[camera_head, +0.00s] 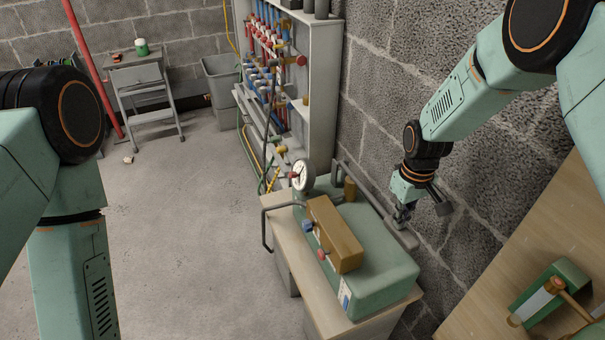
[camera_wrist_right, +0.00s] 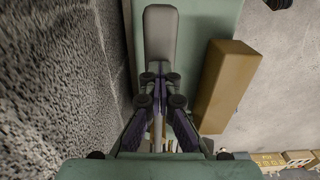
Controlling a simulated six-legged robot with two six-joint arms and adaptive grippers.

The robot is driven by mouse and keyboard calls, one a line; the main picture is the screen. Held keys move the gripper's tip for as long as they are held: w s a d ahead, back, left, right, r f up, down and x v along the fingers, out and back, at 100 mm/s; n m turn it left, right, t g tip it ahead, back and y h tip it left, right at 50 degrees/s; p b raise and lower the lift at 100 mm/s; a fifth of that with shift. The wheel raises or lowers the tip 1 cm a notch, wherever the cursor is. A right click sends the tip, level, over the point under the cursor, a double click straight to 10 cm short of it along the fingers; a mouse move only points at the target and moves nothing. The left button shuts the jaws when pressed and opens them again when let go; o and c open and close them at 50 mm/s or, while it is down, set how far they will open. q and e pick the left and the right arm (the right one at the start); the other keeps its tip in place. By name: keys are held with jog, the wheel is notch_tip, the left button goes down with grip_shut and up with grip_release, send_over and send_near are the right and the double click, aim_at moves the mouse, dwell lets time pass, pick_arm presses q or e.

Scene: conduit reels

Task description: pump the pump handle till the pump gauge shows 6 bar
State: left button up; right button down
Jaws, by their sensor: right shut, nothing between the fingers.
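The pump is a green box (camera_head: 385,262) with a brass block on top, standing on a light wooden bench. Its round white pump gauge (camera_head: 303,175) is at the far left end; the needle is too small to read. A grey lever, apparently the pump handle (camera_head: 372,200), runs along the pump's wall side. My right gripper (camera_head: 402,214) is shut and empty, close over the near part of that lever. In the right wrist view the grey handle (camera_wrist_right: 160,35) extends beyond the shut fingertips (camera_wrist_right: 159,78); contact cannot be told. My left gripper is out of view.
A block wall (camera_head: 455,180) stands close to the right gripper. The brass block (camera_head: 335,235) rises beside the handle. A rack of coloured valves (camera_head: 322,70) stands behind. Another wooden surface (camera_head: 500,300) lies at the right. The floor at left is open.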

notch_tip(320, 180, up, 10)
jog(key=p, duration=0.8)
